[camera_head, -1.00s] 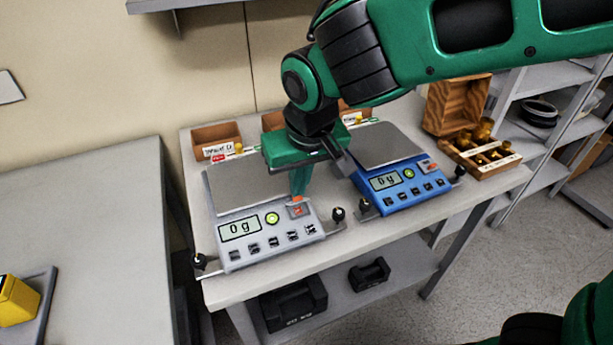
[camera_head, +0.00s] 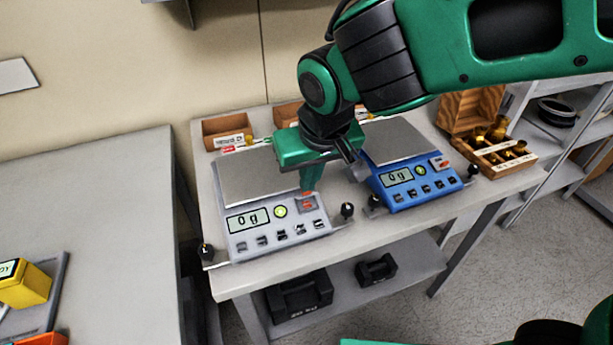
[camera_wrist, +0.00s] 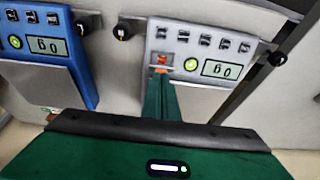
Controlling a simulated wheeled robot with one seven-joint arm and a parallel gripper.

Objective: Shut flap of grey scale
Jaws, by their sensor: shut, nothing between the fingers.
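The grey scale (camera_head: 275,235) stands on the bench with its display reading 0 g. It also shows upside down in the wrist view (camera_wrist: 200,68). At the upper right of its panel is a small flap area with a red-orange patch (camera_head: 308,203), seen close up in the wrist view (camera_wrist: 160,61). My gripper (camera_head: 309,189) points down over this patch, its green fingers shut and empty. In the wrist view the fingertips (camera_wrist: 160,76) are right at the patch and partly cover it. I cannot tell whether they touch it, or how far the flap is open.
A blue scale (camera_head: 415,187) stands close to the right, also reading 0 g. Black knobs (camera_head: 347,210) stick up beside the grey scale. Wooden boxes (camera_head: 227,131) stand behind, and a weight box (camera_head: 497,158) at the right. A second table (camera_head: 90,215) is at the left.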

